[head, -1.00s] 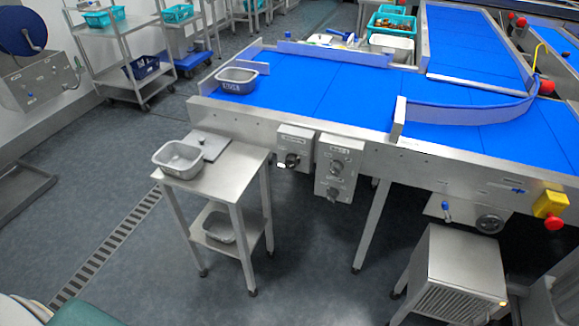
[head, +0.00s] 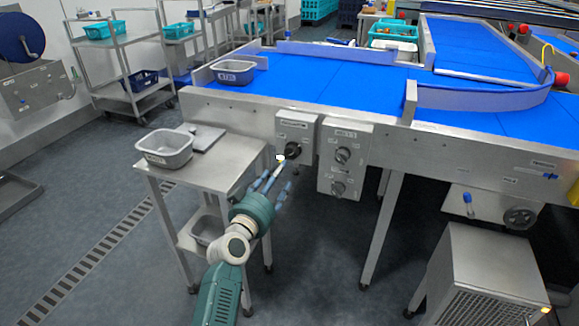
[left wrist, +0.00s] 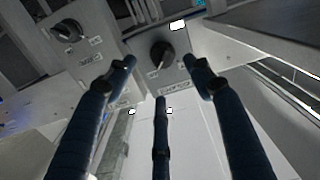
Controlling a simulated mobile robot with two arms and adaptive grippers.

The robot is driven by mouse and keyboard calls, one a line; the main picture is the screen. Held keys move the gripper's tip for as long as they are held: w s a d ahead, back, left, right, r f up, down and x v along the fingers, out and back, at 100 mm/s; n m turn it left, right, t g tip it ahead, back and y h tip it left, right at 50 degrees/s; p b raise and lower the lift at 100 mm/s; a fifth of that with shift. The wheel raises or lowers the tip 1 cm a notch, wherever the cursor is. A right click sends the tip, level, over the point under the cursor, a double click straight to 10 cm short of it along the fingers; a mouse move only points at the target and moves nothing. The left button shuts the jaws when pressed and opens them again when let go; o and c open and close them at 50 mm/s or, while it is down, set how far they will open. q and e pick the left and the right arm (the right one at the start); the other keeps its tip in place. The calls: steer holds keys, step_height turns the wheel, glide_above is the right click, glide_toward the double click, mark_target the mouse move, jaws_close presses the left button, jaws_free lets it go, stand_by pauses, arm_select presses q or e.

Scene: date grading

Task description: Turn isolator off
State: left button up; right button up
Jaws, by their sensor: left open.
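The isolator is a grey box (head: 296,138) on the front side of the blue conveyor, with a black rotary knob (head: 292,150). In the left wrist view the knob (left wrist: 162,54) shows just beyond my fingertips, roughly centred between the two outer ones. My left gripper (head: 274,178) is open and empty, in front of and a little below the box in the head view. Its fingers (left wrist: 160,76) are spread and appear apart from the knob. The label's text by the knob is too small to read surely. My right gripper is not in view.
A second control box (head: 344,160) with two knobs hangs just right of the isolator. A steel side table (head: 222,165) with a grey tub (head: 165,148) stands close left of my arm. A steel cabinet (head: 484,270) stands at the lower right.

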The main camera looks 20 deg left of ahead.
mark_target(289, 156)
arm_select(q)
steer(key=w, duration=0.3)
steer(key=w+b, duration=0.1)
steer(key=w, duration=0.5)
steer(key=shift+w+a+r+b, duration=0.1)
steer(key=shift+w+r+b, duration=0.2)
steer(key=shift+w+r, duration=0.1)
steer(key=shift+w, duration=0.5)
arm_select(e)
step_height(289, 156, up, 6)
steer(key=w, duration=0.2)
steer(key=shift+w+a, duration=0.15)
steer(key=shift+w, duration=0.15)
arm_select(q)
steer(key=c, duration=1.2)
